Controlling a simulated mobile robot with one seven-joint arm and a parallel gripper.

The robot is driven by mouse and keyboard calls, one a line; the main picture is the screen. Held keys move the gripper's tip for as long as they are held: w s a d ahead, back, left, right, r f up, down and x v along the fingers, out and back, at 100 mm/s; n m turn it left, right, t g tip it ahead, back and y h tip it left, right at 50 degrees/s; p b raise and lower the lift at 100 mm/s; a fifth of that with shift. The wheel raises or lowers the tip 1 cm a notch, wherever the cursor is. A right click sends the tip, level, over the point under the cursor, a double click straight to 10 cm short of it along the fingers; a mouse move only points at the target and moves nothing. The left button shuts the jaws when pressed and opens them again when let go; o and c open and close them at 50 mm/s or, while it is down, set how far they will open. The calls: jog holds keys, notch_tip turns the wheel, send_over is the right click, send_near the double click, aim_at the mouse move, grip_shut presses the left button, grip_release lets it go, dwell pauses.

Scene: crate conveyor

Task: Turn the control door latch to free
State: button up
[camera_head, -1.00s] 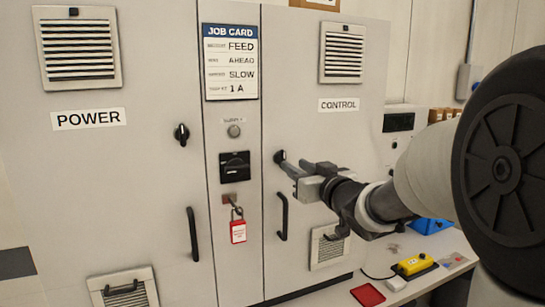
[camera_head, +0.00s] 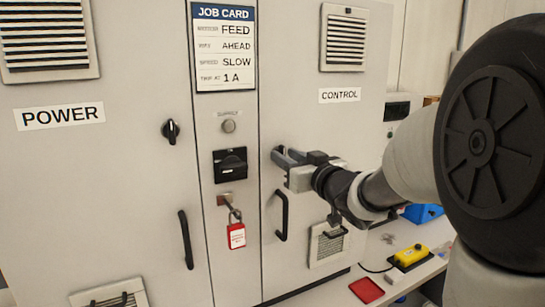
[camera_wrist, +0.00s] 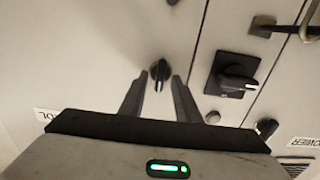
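The control door latch (camera_wrist: 160,70) is a small black knob with a lever. In the wrist view, which is upside down, it shows between the two finger tips. My gripper (camera_wrist: 160,76) is open, with one finger on each side of the latch and a gap visible around it. I cannot tell whether either finger touches it. In the head view my gripper (camera_head: 279,155) is at the left edge of the control door (camera_head: 345,140) and hides most of the latch.
The control door handle (camera_head: 282,215) is just below my gripper. Left of it are a black rotary switch (camera_head: 231,164) and a red tag (camera_head: 236,235) on a padlock. The power door latch (camera_head: 171,131) is farther left. A yellow pendant (camera_head: 411,255) and red tray (camera_head: 366,290) lie at lower right.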

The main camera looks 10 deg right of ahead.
grip_shut()
jog(key=shift+f+n+b, duration=0.1)
jog(key=shift+n+b, duration=0.3)
jog(key=shift+b, duration=0.1)
jog(key=n+b, duration=0.4)
jog(key=n, duration=0.1)
jog(key=n+b, duration=0.4)
jog(key=n, duration=0.2)
jog(key=n+b, duration=0.5)
jog(key=shift+s+a+f+n, duration=0.15)
jog(key=shift+a+n, duration=0.1)
jog(key=shift+n, duration=0.15)
